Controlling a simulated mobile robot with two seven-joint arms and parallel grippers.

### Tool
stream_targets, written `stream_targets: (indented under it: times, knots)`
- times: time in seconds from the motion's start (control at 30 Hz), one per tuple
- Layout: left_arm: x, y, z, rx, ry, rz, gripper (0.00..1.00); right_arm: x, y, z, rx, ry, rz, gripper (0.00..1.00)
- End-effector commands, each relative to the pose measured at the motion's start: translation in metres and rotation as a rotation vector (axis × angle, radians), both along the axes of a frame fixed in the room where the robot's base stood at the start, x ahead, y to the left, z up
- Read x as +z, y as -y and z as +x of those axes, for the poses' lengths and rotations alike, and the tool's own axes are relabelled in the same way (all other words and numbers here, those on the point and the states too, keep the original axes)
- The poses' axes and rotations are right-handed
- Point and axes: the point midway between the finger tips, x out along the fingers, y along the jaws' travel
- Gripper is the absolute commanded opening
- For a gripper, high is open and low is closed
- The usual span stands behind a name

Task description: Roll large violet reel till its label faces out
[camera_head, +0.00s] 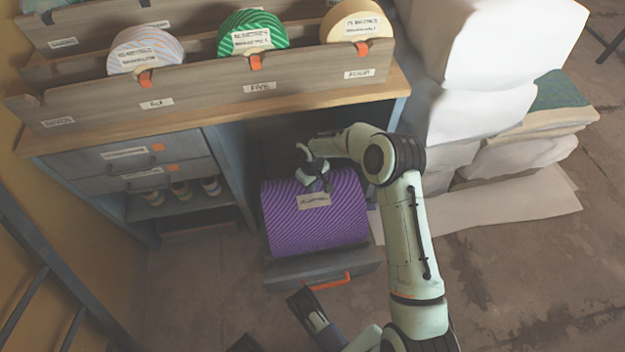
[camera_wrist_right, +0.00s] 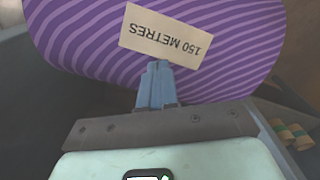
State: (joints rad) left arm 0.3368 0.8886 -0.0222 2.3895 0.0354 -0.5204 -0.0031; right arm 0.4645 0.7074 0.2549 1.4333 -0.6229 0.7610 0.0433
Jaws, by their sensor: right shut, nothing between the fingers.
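The large violet striped reel (camera_head: 290,225) lies on its side in a low pulled-out drawer (camera_head: 280,270) under the bench. Its pale label (camera_head: 314,201) is on the upper front of its curved side, below my right gripper. In the right wrist view the reel (camera_wrist_right: 80,45) fills the top, and its label (camera_wrist_right: 166,36) reads "150 METRES" upside down. My right gripper (camera_head: 318,184) is over the reel's upper side. Its shut, empty fingertips (camera_wrist_right: 157,66) overlap the label's edge in the wrist view; I cannot tell whether they touch.
The drawer has an orange handle (camera_head: 330,282). Above, a wooden rack (camera_head: 200,85) holds white, green and cream reels. Drawers (camera_head: 130,160) and a shelf of small spools are at left. White bundles (camera_head: 510,50) stack at right. Floor ahead is largely open.

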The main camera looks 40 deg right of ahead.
Motion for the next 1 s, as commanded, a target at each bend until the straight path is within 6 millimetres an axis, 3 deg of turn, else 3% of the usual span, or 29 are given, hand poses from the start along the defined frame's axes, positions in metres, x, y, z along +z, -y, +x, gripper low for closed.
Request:
stream_targets:
  times: [1.0]
  knots:
    - [-0.017,0.000,0.003,0.000,-0.001,0.000,0.43,-0.030,0.000,0.000,0.000,0.000,0.000,0.00]
